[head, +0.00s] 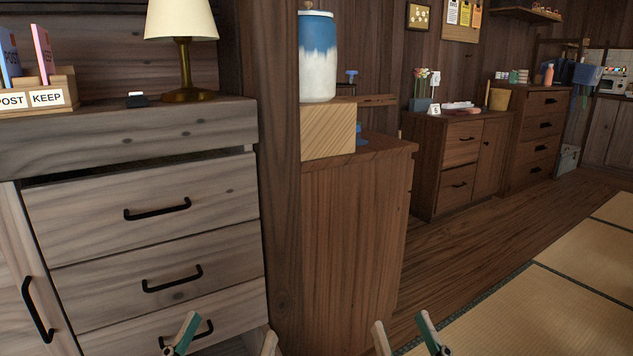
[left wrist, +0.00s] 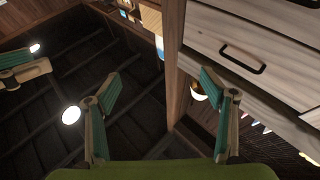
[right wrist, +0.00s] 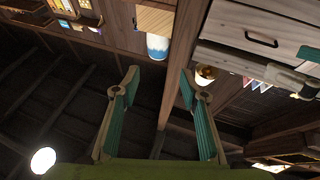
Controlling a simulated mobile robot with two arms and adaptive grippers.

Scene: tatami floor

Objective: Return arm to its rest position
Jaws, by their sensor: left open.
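My left gripper (head: 226,338) shows at the bottom of the head view, in front of the drawers, with only its fingertips in frame. In the left wrist view its two teal-lined fingers (left wrist: 168,88) are spread wide with nothing between them. My right gripper (head: 405,336) is at the bottom edge of the head view, right of the left one, before the brown cabinet and the floor. In the right wrist view its fingers (right wrist: 160,76) are apart and empty. Both wrist views look upward, toward the dark ceiling. The rest of both arms is out of the head view.
A grey wooden drawer unit (head: 150,250) stands close at left, bearing a lamp (head: 182,40) and a POST/KEEP sorter (head: 40,96). A brown cabinet (head: 345,245) holds a blue-and-white jar (head: 318,60) on a wooden block (head: 328,130). Tatami floor (head: 560,285) at right is clear.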

